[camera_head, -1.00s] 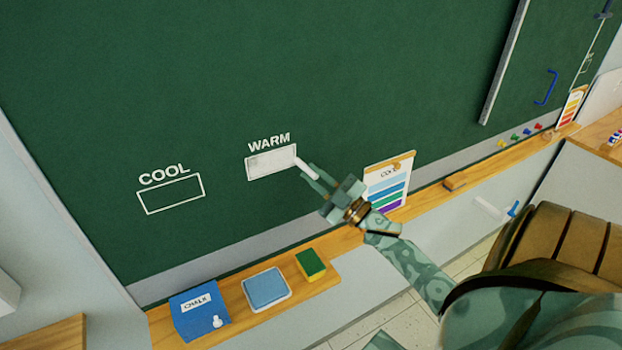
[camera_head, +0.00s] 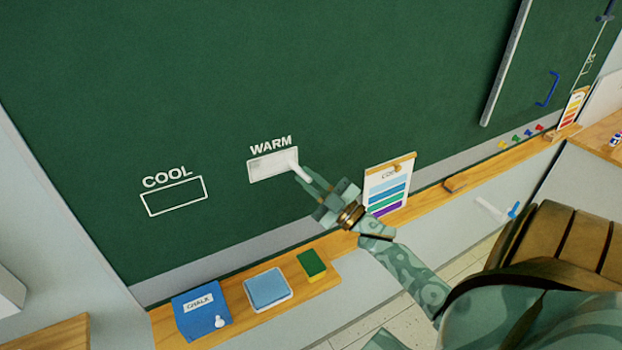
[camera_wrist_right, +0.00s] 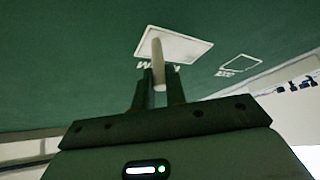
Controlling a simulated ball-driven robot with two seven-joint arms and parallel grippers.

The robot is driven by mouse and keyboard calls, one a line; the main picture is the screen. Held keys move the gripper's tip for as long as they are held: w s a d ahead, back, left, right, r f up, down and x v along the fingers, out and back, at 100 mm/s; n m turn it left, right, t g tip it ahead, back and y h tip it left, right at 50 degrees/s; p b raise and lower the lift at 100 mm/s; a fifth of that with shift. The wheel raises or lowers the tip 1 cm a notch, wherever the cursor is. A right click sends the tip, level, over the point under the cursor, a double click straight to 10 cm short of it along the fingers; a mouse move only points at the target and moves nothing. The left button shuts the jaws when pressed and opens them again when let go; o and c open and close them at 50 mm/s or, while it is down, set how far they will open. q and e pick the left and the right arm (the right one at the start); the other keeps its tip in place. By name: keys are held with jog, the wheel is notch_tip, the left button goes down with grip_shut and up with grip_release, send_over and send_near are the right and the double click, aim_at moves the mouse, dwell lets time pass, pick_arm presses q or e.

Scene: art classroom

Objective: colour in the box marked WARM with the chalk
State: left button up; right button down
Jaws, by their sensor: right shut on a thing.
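The box marked WARM (camera_head: 266,167) is on the green chalkboard, its inside covered with whitish chalk, some of it uneven. My right gripper (camera_head: 313,181) is shut on a white stick of chalk (camera_head: 302,174) at the right end of this box. The chalk's tip overlaps the box; I cannot tell whether it touches the board. In the right wrist view the chalk (camera_wrist_right: 158,62) stands up between the fingers (camera_wrist_right: 159,88) over the whitened WARM box (camera_wrist_right: 188,45). The box marked COOL (camera_head: 174,196) is an empty outline to its left. My left gripper is out of view.
A wooden ledge (camera_head: 330,292) below the board holds a blue CHALK box (camera_head: 199,318), a blue pad (camera_head: 268,287) and a green-and-yellow sponge (camera_head: 312,263). A colour chart (camera_head: 387,187) stands right of my gripper. The board above WARM is clear.

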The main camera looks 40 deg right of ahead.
jog(key=shift+w+a+r+p, duration=0.1)
jog(key=shift+a+r+p, duration=0.1)
jog(key=shift+a, duration=0.2)
jog(key=shift+w+a+r+p, duration=0.1)
jog(key=shift+a+p, duration=0.05)
jog(key=shift+a, duration=0.2)
jog(key=shift+a, duration=0.1)
jog(key=shift+w+a+r+p, duration=0.1)
jog(key=shift+a+r+p, duration=0.1)
jog(key=shift+a, duration=0.2)
jog(key=shift+w+a+r+p, duration=0.1)
jog(key=shift+a+p, duration=0.1)
jog(key=shift+a, duration=0.15)
jog(key=shift+a, duration=0.1)
jog(key=shift+w+a+r+p, duration=0.1)
jog(key=shift+a+p, duration=0.15)
jog(key=shift+a, duration=0.15)
jog(key=shift+w+a+r+p, duration=0.1)
jog(key=shift+a+p, duration=0.1)
jog(key=shift+a, duration=0.15)
jog(key=shift+a, duration=0.1)
jog(key=shift+w+a+r+p, duration=0.25)
jog(key=shift+a+r+p, duration=0.1)
jog(key=shift+a, duration=0.3)
